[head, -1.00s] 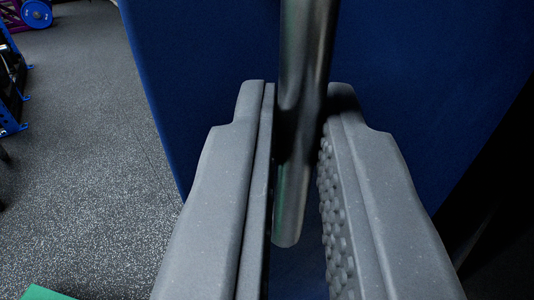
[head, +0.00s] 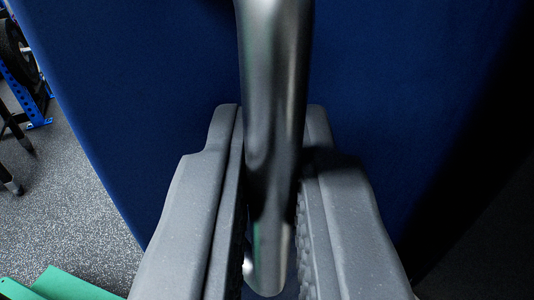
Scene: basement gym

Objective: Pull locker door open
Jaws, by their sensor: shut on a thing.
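The locker door (head: 150,85) is a large dark blue panel that fills most of the head view. Its left edge slants down from the upper left to the grey floor. A shiny metal bar handle (head: 272,90) stands in front of the panel and runs down between the grey fingers. My gripper (head: 268,135) is shut on the handle, with a finger on each side of it. The handle's lower end shows between the fingers.
Speckled grey floor (head: 75,185) shows to the left of the door. Blue gym equipment with a black wheel (head: 14,48) stands at the far left. A green flat thing (head: 65,285) lies at the lower left. The right side is dark.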

